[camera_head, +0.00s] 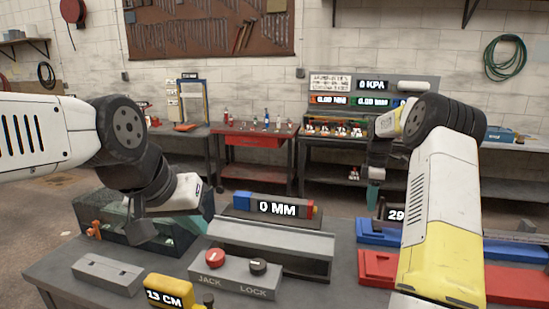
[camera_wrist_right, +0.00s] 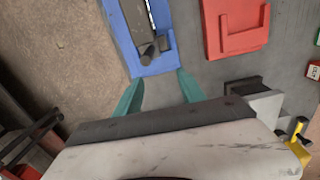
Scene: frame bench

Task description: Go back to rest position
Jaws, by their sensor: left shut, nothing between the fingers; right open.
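My right gripper (camera_head: 374,192) hangs at the far right side of the bench, near the blue tray (camera_head: 385,238). In the right wrist view its two teal fingers (camera_wrist_right: 158,90) are apart and empty.
The grey bench (camera_head: 70,265) carries a dark green box (camera_head: 120,228), a grey block (camera_head: 108,274), a jack/lock control box (camera_head: 235,277), a grey channel (camera_head: 270,238) with a "0 MM" gauge (camera_head: 275,207) behind, and a yellow "13 CM" gauge (camera_head: 167,292). Work tables stand behind.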

